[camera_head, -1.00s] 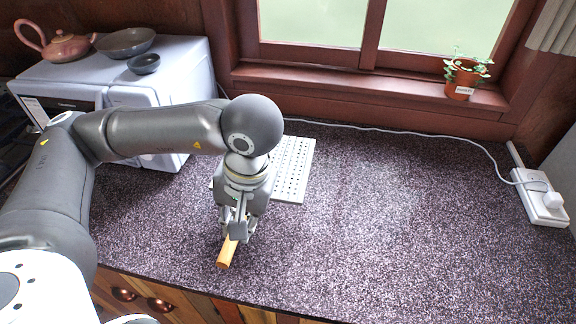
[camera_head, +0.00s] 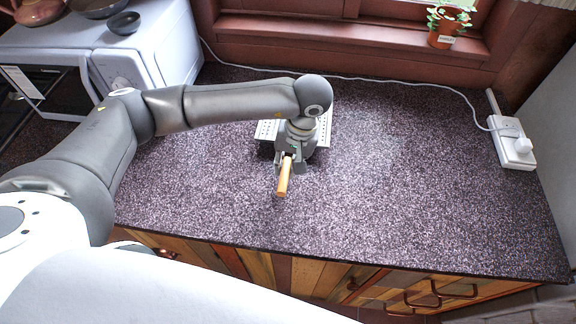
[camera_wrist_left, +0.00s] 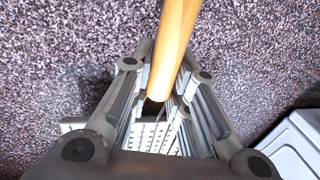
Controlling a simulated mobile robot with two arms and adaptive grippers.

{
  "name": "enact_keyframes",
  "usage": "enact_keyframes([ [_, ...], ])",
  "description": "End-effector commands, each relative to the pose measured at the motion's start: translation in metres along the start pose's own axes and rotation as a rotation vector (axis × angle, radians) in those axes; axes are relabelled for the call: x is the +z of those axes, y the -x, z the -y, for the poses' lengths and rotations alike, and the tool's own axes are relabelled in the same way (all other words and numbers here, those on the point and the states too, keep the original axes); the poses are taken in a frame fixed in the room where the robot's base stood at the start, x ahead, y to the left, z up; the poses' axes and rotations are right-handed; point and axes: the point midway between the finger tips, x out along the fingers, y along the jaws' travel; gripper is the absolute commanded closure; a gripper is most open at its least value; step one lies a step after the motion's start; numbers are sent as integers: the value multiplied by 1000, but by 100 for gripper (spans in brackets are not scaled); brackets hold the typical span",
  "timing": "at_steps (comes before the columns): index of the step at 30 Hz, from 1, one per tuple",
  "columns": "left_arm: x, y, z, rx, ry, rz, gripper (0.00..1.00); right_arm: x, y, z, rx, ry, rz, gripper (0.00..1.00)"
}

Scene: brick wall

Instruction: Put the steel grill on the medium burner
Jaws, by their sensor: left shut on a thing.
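The steel grill is a perforated pale metal plate (camera_head: 267,130) with an orange-brown wooden handle (camera_head: 284,178). My left gripper (camera_head: 288,162) is shut on the handle, which points toward the front edge of the counter. The plate lies behind the gripper and is partly hidden by it. I cannot tell whether the plate touches the counter. In the left wrist view the handle (camera_wrist_left: 174,45) runs up from between the fingers, and part of the plate (camera_wrist_left: 150,137) shows below them. The medium burner cannot be made out. My right gripper is not in view.
A white microwave (camera_head: 150,45) with a dark bowl (camera_head: 123,23) on it stands at the back left. A potted plant (camera_head: 447,28) is on the windowsill. A power strip (camera_head: 513,152) with a white cable lies at the right. The speckled counter (camera_head: 400,200) is mostly clear.

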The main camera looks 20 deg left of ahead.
Motion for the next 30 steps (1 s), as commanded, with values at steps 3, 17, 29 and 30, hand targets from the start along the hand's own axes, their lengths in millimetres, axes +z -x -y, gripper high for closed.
enact_keyframes([
  [3,-3,-8,-5,0,-1,1,100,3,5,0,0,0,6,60],
  [17,-3,-34,-10,2,0,-2,100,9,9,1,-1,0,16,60],
  [29,-2,-34,-10,1,0,0,61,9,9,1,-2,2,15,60],
  [30,-2,-34,-10,1,-1,0,61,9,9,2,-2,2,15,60],
])
